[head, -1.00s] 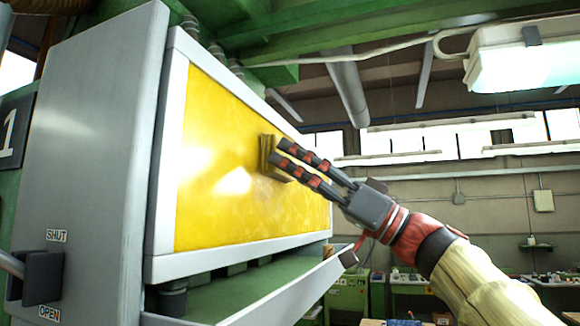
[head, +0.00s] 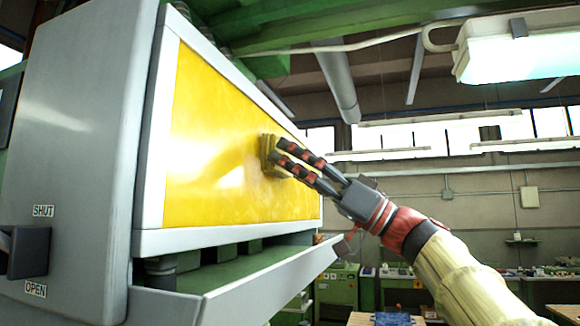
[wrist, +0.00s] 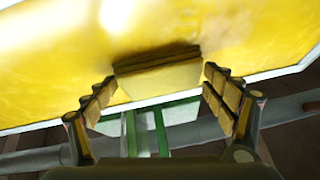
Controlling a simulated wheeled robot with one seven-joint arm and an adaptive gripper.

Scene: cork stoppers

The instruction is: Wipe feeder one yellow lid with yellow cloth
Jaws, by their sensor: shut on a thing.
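The yellow lid (head: 205,165) of the feeder fills a pale frame on the left of the head view and stands steeply in front of me. It looks shiny, with bright glare and faint cloudy patches. My gripper (head: 277,155) reaches from the lower right, shut on the folded yellow cloth (head: 267,150). The cloth is at the lid's surface, right of its middle, and seems to touch it. In the wrist view the cloth (wrist: 158,80) is a thick folded pad between my fingers, with the lid (wrist: 60,55) behind it.
A grey side panel (head: 80,150) with SHUT and OPEN labels and a dark lever block (head: 30,252) stands at the left. A sloping grey tray edge (head: 250,285) juts out below the lid. A lamp (head: 515,50) hangs upper right. Workbenches lie beyond.

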